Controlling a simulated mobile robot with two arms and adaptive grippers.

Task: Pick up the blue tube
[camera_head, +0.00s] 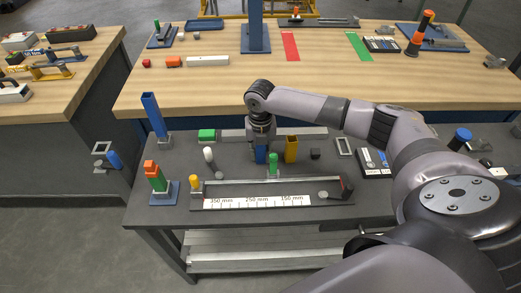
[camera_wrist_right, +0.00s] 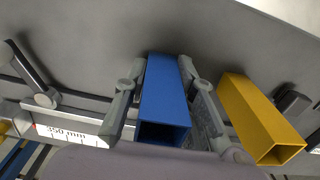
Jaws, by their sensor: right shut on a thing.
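The blue tube (camera_wrist_right: 165,95) is a square hollow tube. It stands between the two fingers of my right gripper (camera_wrist_right: 160,110), which is shut on it in the wrist view. In the head view my right gripper (camera_head: 261,138) points down over the grey bench, and the lower part of the blue tube (camera_head: 260,155) shows below it. I cannot tell whether the tube touches the bench. A yellow square tube (camera_wrist_right: 258,118) stands close beside the gripper's right finger; it also shows in the head view (camera_head: 291,149). My left gripper is not in view.
A green-topped part (camera_head: 273,162) and a ruler strip (camera_head: 257,201) are in front of the gripper. Another tall blue tube (camera_head: 152,115) stands in a holder at the left. A wooden table (camera_head: 190,90) lies behind. A small dark block (camera_head: 315,153) sits right of the yellow tube.

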